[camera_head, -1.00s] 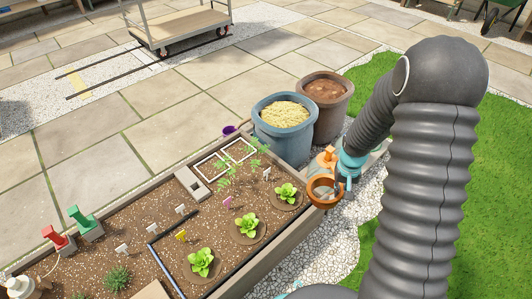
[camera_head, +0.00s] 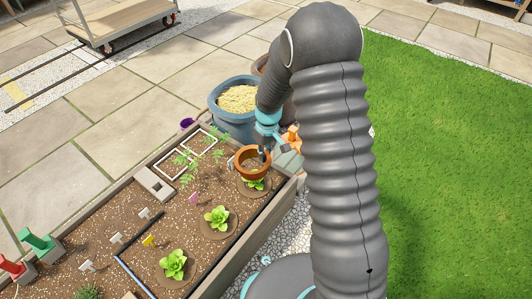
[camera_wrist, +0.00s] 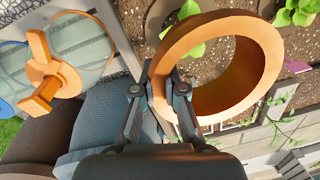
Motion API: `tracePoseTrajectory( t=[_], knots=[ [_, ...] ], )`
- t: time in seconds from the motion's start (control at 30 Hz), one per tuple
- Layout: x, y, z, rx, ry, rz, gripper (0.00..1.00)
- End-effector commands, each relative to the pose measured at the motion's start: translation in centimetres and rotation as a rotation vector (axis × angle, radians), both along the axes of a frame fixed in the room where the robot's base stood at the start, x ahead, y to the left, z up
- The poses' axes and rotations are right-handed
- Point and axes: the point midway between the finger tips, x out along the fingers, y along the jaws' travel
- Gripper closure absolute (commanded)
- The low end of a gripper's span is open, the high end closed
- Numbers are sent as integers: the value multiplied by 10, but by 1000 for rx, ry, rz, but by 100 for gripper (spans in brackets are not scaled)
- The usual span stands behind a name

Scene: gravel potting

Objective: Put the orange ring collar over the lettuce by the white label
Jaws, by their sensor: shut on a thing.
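The orange ring collar (camera_head: 239,163) is in my gripper (camera_head: 263,152), held by its wall. In the head view it overlaps the top of the far lettuce (camera_head: 256,185), whose lower leaves show below it. In the wrist view the collar (camera_wrist: 268,45) is large, with soil seen through its opening. A lettuce (camera_wrist: 190,17) shows at its upper left edge, partly hidden, not centred in the opening. The fingers (camera_wrist: 160,105) are shut on the near wall. The collar appears to be above the soil; the exact height is unclear. The white label is small and hard to make out beside the collar.
Two more lettuces stand in the bed: the middle one (camera_head: 217,217) near a pink label (camera_head: 193,198) and the near one (camera_head: 173,264) by a yellow label (camera_head: 148,241). Feathery seedlings (camera_head: 190,160) and a grey block (camera_head: 153,184) lie left. A blue tub (camera_head: 232,123) stands behind.

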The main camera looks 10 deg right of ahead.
Motion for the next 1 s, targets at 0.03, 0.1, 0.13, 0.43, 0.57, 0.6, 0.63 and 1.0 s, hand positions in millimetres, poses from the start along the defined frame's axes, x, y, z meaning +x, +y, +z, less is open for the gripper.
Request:
tracePoseTrajectory(
  t=[0.03,0.1,0.13,0.43,0.57,0.6,0.63,1.0],
  knots=[
    [0,0,-9,-1,1,-1,100],
    [0,-1,-17,-1,1,-2,100],
    [0,-1,-20,-1,1,-2,100],
    [0,-2,-50,0,0,-4,100],
    [0,-2,-62,-1,1,-5,100],
    [0,-2,-64,0,3,-5,100],
    [0,-2,-66,0,3,-5,100],
    [0,-2,-83,0,0,-5,100]
  ],
)
